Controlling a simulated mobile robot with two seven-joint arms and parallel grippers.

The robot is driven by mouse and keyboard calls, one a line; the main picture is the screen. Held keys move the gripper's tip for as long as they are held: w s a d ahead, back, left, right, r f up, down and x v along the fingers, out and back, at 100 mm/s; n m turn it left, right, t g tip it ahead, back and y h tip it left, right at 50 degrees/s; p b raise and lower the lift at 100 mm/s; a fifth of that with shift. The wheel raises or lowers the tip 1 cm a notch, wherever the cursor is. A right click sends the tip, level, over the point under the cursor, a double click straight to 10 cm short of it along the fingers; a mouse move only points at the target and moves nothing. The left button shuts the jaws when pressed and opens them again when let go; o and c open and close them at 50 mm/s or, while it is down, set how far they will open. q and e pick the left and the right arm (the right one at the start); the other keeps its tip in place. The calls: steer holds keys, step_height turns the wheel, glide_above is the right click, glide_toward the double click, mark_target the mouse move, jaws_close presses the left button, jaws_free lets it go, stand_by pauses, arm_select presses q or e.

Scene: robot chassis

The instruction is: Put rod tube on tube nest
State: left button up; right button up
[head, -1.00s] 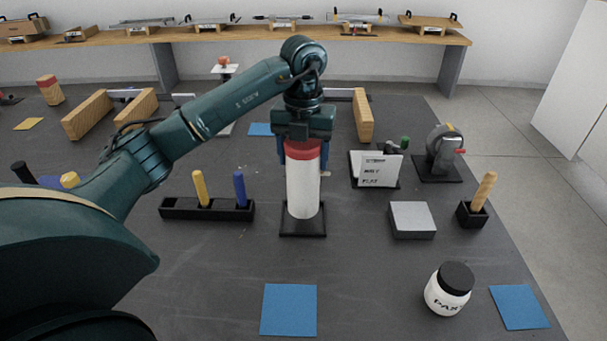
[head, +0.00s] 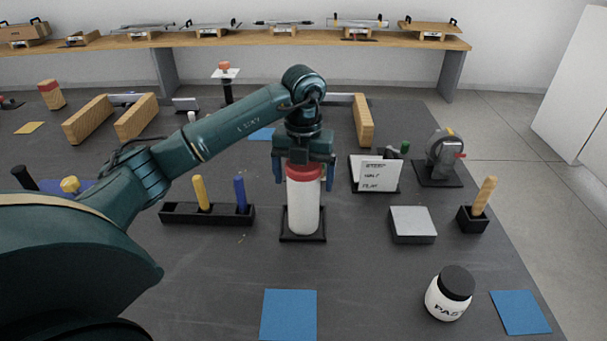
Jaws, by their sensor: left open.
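The rod tube (head: 303,207), a white cylinder with a red top band, stands upright on the tube nest. The tube nest (head: 288,238) is a black square base near the middle of the table; its inside is hidden by the tube. My left gripper (head: 303,173) points down over the tube's top. It is open, with one blue finger on each side of the red band and gaps between them and the tube. My right gripper is not in view.
A black holder (head: 178,211) with yellow and blue pegs is left of the nest. A grey block (head: 412,222), a white sign (head: 379,174) and a wooden-handled tool (head: 484,194) are to the right. A black-lidded jar (head: 449,296) stands in front right.

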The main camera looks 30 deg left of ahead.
arm_select(q)
steer(key=shift+r, duration=0.25)
step_height(320, 180, up, 11)
steer(key=shift+f+p, duration=0.15)
steer(key=shift+p, duration=0.55)
steer(key=shift+r, duration=0.6)
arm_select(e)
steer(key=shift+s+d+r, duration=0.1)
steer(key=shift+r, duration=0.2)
arm_select(q)
steer(key=shift+s+f, duration=0.1)
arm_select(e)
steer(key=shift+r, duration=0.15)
